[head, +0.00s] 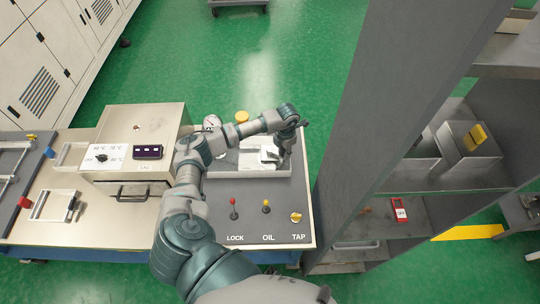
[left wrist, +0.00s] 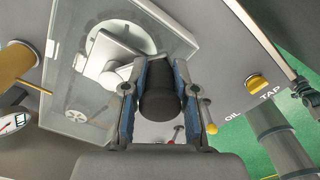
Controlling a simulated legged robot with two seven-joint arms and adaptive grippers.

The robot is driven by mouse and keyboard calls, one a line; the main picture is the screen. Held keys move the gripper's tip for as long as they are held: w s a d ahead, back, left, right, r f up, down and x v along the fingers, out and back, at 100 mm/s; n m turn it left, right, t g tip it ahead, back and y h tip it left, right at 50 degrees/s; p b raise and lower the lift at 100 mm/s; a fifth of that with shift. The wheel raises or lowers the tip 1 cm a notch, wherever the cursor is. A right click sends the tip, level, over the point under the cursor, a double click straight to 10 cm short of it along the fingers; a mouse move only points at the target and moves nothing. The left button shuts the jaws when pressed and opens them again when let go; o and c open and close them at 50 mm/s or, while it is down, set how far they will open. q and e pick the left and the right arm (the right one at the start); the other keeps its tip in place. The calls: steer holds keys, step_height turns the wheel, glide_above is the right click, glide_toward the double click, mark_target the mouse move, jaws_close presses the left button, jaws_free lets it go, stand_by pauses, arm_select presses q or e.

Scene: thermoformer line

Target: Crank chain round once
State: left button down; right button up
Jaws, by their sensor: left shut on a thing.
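My left gripper (head: 283,146) reaches over the right end of the grey bench panel, and its fingers point down. In the left wrist view the left gripper (left wrist: 158,78) is shut on a black cylindrical crank handle (left wrist: 160,98), with one finger on each side. The handle joins a white crank arm (left wrist: 112,58) over a round pale disc. The white crank part (head: 267,153) also shows beside the gripper in the head view. A clear cover (left wrist: 85,100) with a small wheel under it lies beside the crank. The chain itself cannot be made out. My right gripper is out of view.
A red-knobbed LOCK lever (head: 233,203), a yellow-knobbed OIL lever (head: 266,205) and a yellow TAP knob (head: 296,217) stand on the panel's front. A gauge (left wrist: 14,123) and brass cylinder (left wrist: 16,62) are near the crank. A grey shelf (head: 375,110) rises close on the right.

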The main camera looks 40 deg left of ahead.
arm_select(q)
steer(key=shift+s+a, duration=0.1)
steer(key=shift+s, duration=0.05)
steer(key=shift+s+p, duration=0.65)
steer(key=shift+s, duration=0.35)
steer(key=shift+a, duration=0.1)
steer(key=shift+s+a+p, duration=0.2)
steer(key=shift+s, duration=0.3)
steer(key=shift+s+a+p, duration=0.2)
steer(key=shift+s, duration=0.25)
steer(key=shift+a, duration=0.1)
steer(key=shift+s+a, duration=0.1)
steer(key=shift+s, duration=0.05)
